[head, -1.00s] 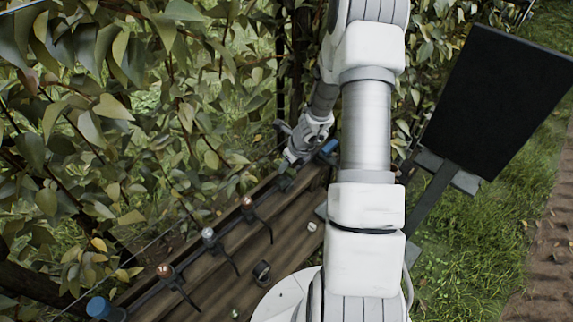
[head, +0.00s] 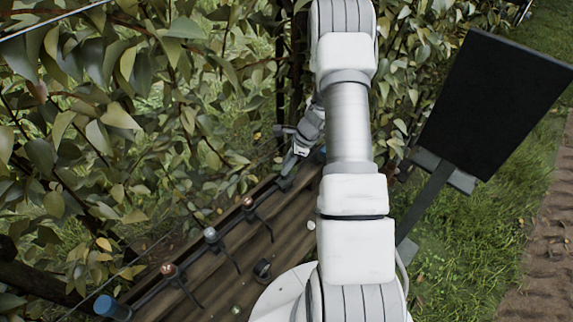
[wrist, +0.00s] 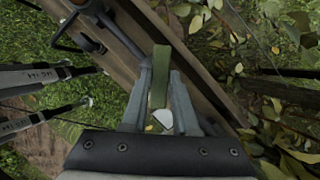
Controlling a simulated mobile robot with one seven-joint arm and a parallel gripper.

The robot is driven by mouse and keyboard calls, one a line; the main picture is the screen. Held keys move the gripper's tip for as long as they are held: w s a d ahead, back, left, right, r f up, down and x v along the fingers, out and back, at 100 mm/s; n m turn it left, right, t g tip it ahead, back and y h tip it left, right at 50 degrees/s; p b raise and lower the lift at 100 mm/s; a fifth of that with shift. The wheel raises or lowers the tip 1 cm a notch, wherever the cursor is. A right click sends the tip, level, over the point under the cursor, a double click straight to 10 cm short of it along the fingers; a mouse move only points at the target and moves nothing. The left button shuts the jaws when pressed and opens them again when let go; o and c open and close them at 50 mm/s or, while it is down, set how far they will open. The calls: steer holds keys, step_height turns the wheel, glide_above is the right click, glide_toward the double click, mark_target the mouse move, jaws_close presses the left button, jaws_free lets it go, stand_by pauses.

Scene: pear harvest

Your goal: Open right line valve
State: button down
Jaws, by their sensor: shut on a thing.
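The valve's green handle (wrist: 160,75) stands upright in the wrist view, between the two grey fingers of my gripper (wrist: 162,88). The fingers are closed on it. In the head view my gripper (head: 290,165) reaches down at the upper right end of the dark pipe line, and the handle is hidden there. A small pale rounded piece (wrist: 161,118) shows lower between the fingers in the wrist view. How far the handle is turned cannot be told.
The dark pipe runs along a wooden beam (head: 205,280) with copper and silver fittings (head: 210,234) and a blue end cap (head: 112,307). Leafy branches crowd the left and top. A black panel on a post (head: 495,105) stands at right over open grass.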

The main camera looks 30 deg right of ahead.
steer(key=n+g+b, duration=0.1)
steer(key=n, duration=0.1)
steer(key=n+g+b, duration=0.1)
steer(key=n, duration=0.2)
steer(key=shift+w+f+n+y, duration=0.15)
steer(key=shift+w+n+y, duration=0.05)
steer(key=shift+n+y, duration=0.1)
steer(key=shift+n+g+b, duration=0.9)
steer(key=shift+n+b, duration=0.05)
steer(key=shift+n, duration=1.15)
steer(key=c, duration=0.7)
jaws_free()
steer(key=shift+w+r, duration=0.1)
steer(key=shift+r, duration=0.1)
steer(key=v, duration=1.7)
steer(key=shift+r, duration=0.25)
